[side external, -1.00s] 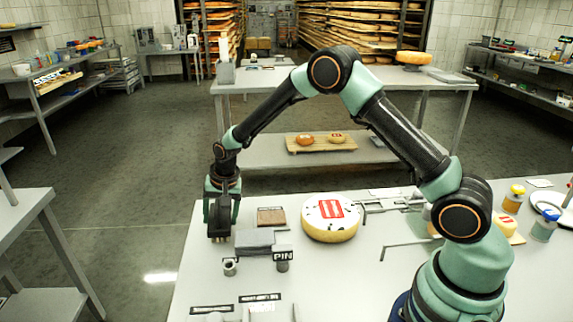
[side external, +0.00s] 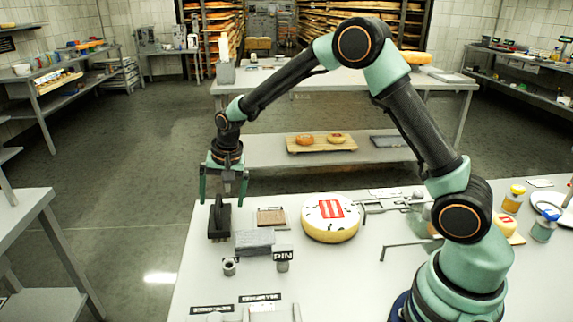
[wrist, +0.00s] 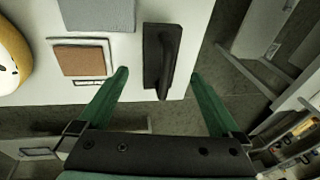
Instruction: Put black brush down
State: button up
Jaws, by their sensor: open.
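The black brush (side external: 220,219) stands on the white table near its left edge. It has a flat dark base and an upright handle. In the wrist view the brush (wrist: 161,58) lies just beyond my fingertips, near the table edge. My gripper (side external: 223,200) is above the brush, with its green fingers spread wide and nothing between them. In the wrist view my gripper (wrist: 158,72) shows its two fingers on either side of the brush, apart from it.
A grey block (side external: 255,240) and a brown pad (side external: 271,216) lie right of the brush. A cheese wheel (side external: 330,218) with a red label stands farther right. A small metal cup (side external: 229,267) and a PIN sign (side external: 283,255) are nearer the front.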

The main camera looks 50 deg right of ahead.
jog(key=s+d+r+n+t, duration=0.15)
jog(key=s+r+n, duration=0.25)
jog(key=s+r, duration=0.95)
jog(key=s+d+r+n, duration=0.1)
jog(key=s+n, duration=0.1)
jog(key=s, duration=0.3)
jog(key=s+d+r+n+t, duration=0.1)
jog(key=s+n, duration=0.1)
jog(key=s, duration=0.3)
jog(key=shift+r+n, duration=0.25)
jog(key=shift+n, duration=0.15)
jog(key=shift+d, duration=0.1)
